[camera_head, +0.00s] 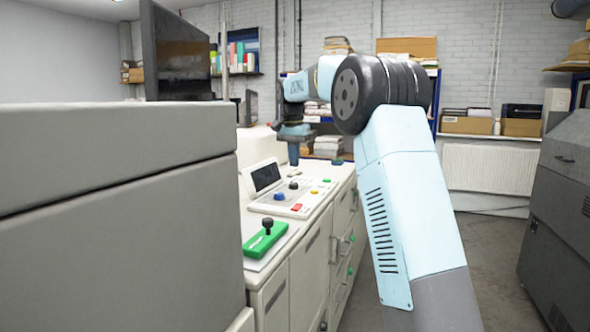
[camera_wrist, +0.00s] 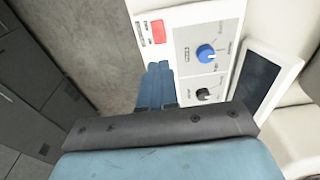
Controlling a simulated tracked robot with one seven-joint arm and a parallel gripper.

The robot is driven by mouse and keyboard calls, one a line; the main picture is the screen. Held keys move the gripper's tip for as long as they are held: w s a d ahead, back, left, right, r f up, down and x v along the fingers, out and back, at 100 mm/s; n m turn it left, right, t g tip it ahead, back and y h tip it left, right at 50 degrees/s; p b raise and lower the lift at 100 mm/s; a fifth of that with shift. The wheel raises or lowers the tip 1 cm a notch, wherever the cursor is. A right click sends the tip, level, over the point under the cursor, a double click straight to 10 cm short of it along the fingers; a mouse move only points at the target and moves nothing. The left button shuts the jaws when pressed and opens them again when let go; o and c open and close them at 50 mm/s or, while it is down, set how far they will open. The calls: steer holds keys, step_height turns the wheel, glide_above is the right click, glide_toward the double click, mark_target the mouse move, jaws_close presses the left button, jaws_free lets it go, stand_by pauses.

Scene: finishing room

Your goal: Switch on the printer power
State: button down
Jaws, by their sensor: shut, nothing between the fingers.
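The pale printer console (camera_head: 318,217) stands left of my arm. Its sloped white control panel (camera_head: 272,207) carries a blue knob (camera_head: 279,196), a black knob (camera_head: 293,185) and a red rectangular button (camera_head: 297,207). The wrist view also shows the blue knob (camera_wrist: 206,53), black knob (camera_wrist: 204,95) and red button (camera_wrist: 158,32); their labels are too small to read. My gripper (camera_head: 293,163) points down over the console behind the panel. In the wrist view its blue fingers (camera_wrist: 159,67) are together and empty, apart from the controls, beside the panel edge.
A small dark screen (camera_head: 266,177) tilts up beside the panel. A green block with a black-knobbed lever (camera_head: 267,236) sits at the near end. A large grey cabinet (camera_head: 110,210) fills the left foreground. Floor (camera_head: 490,250) is free to the right, before another grey machine (camera_head: 558,215).

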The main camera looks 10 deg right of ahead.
steer(key=shift+r, duration=0.2)
steer(key=s+d+r+n+t, duration=0.1)
steer(key=s+r+n, duration=0.1)
steer(key=s, duration=1)
steer(key=s+d+r+n+t, duration=0.1)
steer(key=s+n+t, duration=0.1)
steer(key=s, duration=1.1)
steer(key=s+f+n, duration=0.1)
steer(key=s+f, duration=0.3)
steer(key=s, duration=0.3)
steer(key=s+d+f+n+t, duration=0.1)
steer(key=s+f, duration=0.3)
steer(key=s, duration=0.3)
steer(key=s+f+n, duration=0.1)
steer(key=s+f, duration=0.3)
steer(key=s, duration=0.3)
steer(key=shift+s+d+t+y, duration=0.2)
steer(key=shift+s+t+y, duration=0.1)
steer(key=shift+s+t, duration=0.1)
